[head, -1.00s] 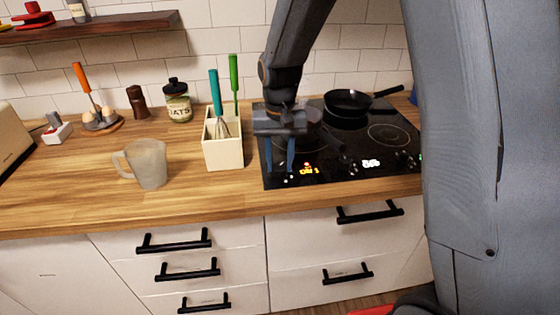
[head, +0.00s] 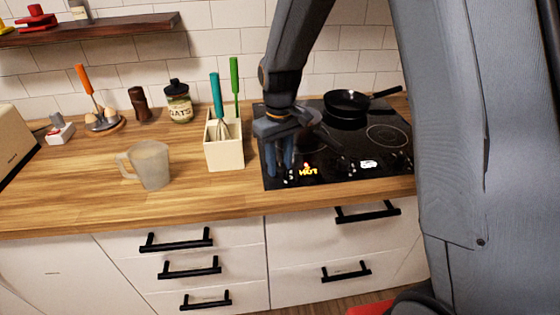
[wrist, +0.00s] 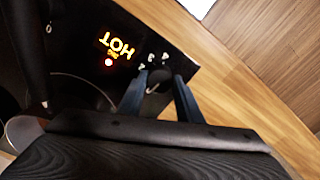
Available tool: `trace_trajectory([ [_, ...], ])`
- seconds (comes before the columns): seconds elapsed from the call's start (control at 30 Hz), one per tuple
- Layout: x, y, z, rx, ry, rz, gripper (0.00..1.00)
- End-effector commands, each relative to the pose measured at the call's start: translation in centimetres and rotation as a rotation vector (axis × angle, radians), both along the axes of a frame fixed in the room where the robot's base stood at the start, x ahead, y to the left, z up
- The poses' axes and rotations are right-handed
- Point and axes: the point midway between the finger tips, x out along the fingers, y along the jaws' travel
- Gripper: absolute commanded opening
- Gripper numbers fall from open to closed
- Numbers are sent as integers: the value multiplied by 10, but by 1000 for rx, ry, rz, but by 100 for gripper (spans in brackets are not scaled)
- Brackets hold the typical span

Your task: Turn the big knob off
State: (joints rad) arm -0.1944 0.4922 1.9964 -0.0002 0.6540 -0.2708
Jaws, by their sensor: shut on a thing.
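The black cooktop (head: 335,172) is set in the wooden counter. My gripper (head: 280,174) points down at its front left corner. In the wrist view, my gripper (wrist: 160,78) has its two blue fingers shut on a dark knob (wrist: 155,86), one finger on each side. The fingers hide much of the knob. An orange display reading HOT (head: 308,170) lights up beside the knob, with a red light near it; it also shows in the wrist view (wrist: 116,45).
A black pan (head: 348,104) sits on the back burner. A cream utensil holder (head: 224,153) stands just left of the cooktop. A translucent mug (head: 150,165) and an oats jar (head: 178,103) are further left. Counter in front is clear.

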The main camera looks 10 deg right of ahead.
Motion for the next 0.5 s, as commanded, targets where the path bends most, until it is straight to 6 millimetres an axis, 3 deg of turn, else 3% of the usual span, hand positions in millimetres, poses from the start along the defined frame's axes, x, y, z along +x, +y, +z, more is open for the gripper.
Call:
trace_trajectory([
  [0.5,1,0,1,1,-3,139,10],
])
